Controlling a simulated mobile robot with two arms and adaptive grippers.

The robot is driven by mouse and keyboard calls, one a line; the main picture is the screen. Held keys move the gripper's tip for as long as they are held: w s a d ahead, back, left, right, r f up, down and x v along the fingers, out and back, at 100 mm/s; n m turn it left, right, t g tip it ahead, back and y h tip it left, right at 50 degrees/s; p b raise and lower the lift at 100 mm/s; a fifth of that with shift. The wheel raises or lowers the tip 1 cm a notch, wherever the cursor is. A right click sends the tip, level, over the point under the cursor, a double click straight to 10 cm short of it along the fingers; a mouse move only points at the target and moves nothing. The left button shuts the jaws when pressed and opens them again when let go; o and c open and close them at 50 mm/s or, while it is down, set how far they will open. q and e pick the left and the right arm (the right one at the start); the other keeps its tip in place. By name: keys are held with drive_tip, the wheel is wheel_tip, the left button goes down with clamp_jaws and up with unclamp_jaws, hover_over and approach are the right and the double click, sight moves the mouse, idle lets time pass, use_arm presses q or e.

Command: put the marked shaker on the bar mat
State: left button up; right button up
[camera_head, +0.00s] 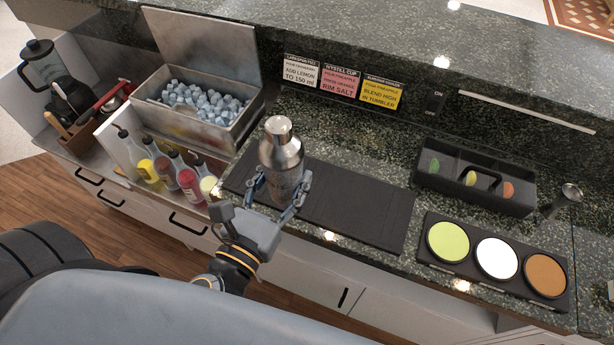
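A silver metal shaker (281,158) stands upright at the left end of the black bar mat (365,215). Its lower part shows some darker patterning, too small to read. My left gripper (280,186) comes from the front, with one finger on each side of the shaker's lower body. The fingers appear to press on its sides, so it looks shut on the shaker. The shaker's base is partly hidden by the gripper, so I cannot tell whether it touches the mat. My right gripper is not in view.
An ice bin (200,105) and several bottles (165,172) stand to the left. To the right are a garnish caddy (475,180), a tray of coloured discs (497,258) and a metal jigger (562,199). The mat's right part is bare. Recipe cards (340,82) hang behind.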

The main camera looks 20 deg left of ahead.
use_arm(q)
drive_tip(key=w+f, duration=0.2)
drive_tip(key=w, duration=0.1)
drive_tip(key=w+f, duration=0.2)
drive_tip(key=w, duration=0.1)
drive_tip(key=w+f, duration=0.2)
drive_tip(key=w, duration=0.1)
drive_tip(key=shift+f, duration=0.4)
drive_tip(key=shift+w+f, duration=0.15)
drive_tip(key=shift+f, duration=0.05)
drive_tip(key=f+b, duration=0.1)
drive_tip(key=f, duration=0.3)
drive_tip(key=shift+w+b, duration=0.4)
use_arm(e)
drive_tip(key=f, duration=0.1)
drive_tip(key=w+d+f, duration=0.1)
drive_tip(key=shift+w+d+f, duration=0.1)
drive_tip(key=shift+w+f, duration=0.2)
